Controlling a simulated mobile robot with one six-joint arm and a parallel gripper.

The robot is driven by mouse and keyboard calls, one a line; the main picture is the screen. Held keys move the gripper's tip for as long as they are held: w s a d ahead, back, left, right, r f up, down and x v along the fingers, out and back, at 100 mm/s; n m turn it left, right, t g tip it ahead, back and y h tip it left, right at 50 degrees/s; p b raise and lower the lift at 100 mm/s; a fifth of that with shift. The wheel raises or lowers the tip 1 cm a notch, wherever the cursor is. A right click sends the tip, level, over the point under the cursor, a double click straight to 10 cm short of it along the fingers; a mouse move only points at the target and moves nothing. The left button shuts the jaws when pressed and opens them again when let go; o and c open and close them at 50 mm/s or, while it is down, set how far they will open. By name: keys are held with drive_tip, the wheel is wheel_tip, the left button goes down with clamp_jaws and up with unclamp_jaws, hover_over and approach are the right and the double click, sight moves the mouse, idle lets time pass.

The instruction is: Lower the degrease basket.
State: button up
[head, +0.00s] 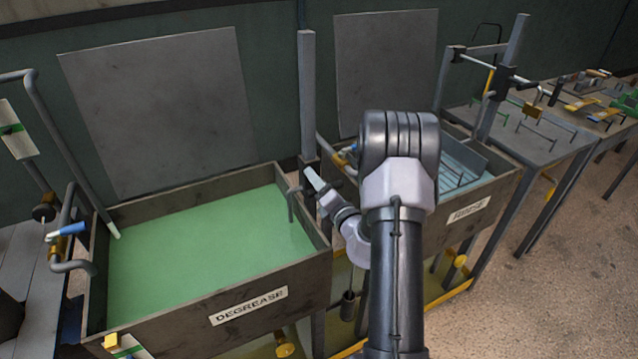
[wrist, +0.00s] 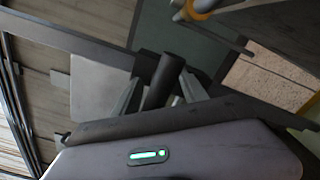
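The degrease tank (head: 262,305) stands at the left, labelled DEGREASE and filled with green liquid (head: 205,242). No basket shows above the liquid. A grey post (head: 307,90) rises at the tank's back right corner, with a dark carriage low on it. A bent grey rod (head: 291,205) hangs at the tank's right edge. My gripper (head: 312,182) is beside the carriage, over the tank's right wall. In the wrist view, a dark round handle (wrist: 163,82) lies between my gripper's fingers (wrist: 160,92). Whether both fingers press on it is unclear.
A second tank (head: 485,200) stands close on the right, partly hidden by my arm. A bent pipe with a blue-handled valve (head: 68,231) is at the left. A table (head: 540,140) with small racks stands beyond. Open floor (head: 560,270) lies at the right.

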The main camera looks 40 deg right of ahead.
drive_tip(key=p+v, duration=0.1)
drive_tip(key=v, duration=1.6)
drive_tip(key=shift+s+a, duration=0.15)
drive_tip(key=shift+s, duration=0.05)
